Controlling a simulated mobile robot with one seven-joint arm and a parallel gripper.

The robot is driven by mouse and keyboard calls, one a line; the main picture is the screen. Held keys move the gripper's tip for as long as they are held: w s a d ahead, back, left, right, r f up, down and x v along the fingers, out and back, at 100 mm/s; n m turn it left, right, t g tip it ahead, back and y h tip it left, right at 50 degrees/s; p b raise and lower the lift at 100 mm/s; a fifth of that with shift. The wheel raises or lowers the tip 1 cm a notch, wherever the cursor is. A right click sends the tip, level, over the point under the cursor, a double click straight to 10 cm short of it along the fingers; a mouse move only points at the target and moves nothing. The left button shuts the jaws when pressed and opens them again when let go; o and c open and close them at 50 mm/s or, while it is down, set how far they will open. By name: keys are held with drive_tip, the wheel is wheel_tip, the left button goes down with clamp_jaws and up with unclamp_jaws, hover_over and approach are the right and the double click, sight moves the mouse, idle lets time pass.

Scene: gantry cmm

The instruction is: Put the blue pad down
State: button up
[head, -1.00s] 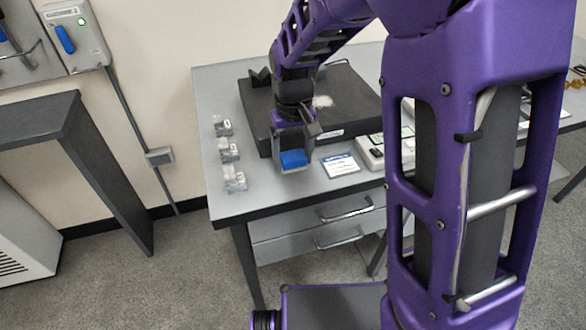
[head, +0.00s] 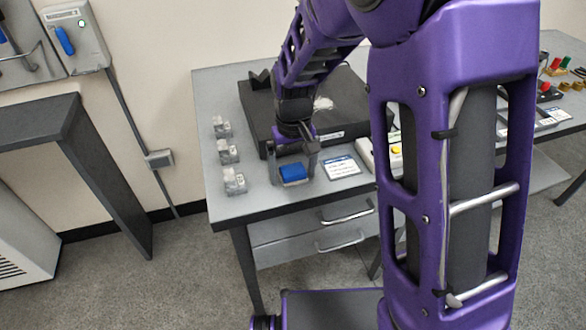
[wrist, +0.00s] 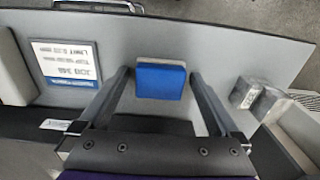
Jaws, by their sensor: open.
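The blue pad (head: 293,172) rests on the grey table near its front edge.
A printed card (head: 341,167) lies right of my gripper. A dark slab (head: 345,108) lies behind, and a pale box with buttons (head: 388,153) sits to the right.

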sight(294, 169)
wheel_tip(294, 169, up, 12)
drive_tip(key=p, duration=0.2)
drive_tip(key=shift+r, duration=0.2)
idle(0.4)
